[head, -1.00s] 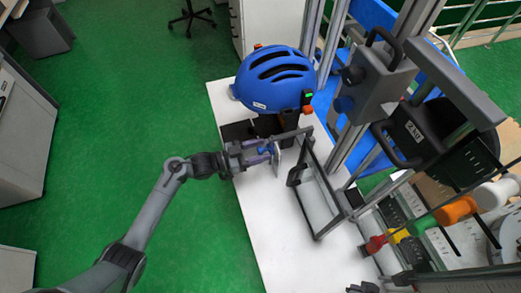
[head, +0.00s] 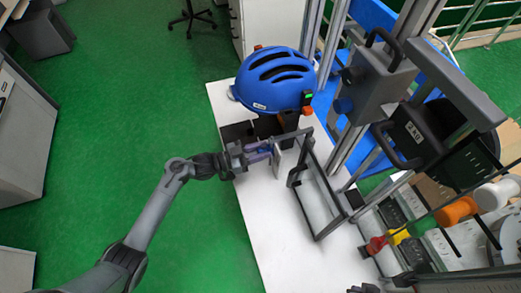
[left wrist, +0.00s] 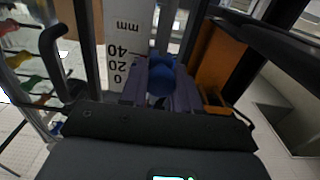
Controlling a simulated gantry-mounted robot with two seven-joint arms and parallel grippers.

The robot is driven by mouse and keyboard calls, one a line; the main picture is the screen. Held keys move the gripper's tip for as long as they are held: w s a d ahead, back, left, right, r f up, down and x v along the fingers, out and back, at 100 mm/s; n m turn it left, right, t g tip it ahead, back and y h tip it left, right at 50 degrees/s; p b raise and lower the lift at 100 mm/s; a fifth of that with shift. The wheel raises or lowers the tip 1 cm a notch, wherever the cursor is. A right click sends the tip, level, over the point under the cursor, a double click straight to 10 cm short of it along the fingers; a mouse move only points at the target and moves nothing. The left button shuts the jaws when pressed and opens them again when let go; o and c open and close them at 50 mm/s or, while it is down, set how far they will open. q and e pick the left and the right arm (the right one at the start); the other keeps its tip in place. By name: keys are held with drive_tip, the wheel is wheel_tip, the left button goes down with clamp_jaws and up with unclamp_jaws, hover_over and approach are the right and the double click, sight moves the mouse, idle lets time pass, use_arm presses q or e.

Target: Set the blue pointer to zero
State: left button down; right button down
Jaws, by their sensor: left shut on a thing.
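The blue pointer (left wrist: 160,76) shows as a blue knob between the purple fingers of my left gripper in the left wrist view. My left gripper (left wrist: 160,90) is shut on it. A white scale (left wrist: 124,40) marked mm, 40, 20 and 0 stands just left of the knob. The pointer's tip is hidden, so I cannot tell its exact reading. In the head view my left gripper (head: 270,152) is at the scale end of the grey frame, and its fingers hide most of the pointer. My right gripper is not in view.
Red, yellow, orange and white fittings are at the lower right.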

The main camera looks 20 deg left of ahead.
sight(260, 149)
use_arm(q)
drive_tip(key=shift+r+p, duration=1.55)
drive_tip(key=shift+r, duration=0.15)
drive_tip(key=c, duration=0.9)
unclamp_jaws()
drive_tip(key=shift+o, duration=0.2)
drive_tip(key=shift+f, duration=0.1)
drive_tip(key=p+v, duration=0.1)
drive_tip(key=v, duration=1)
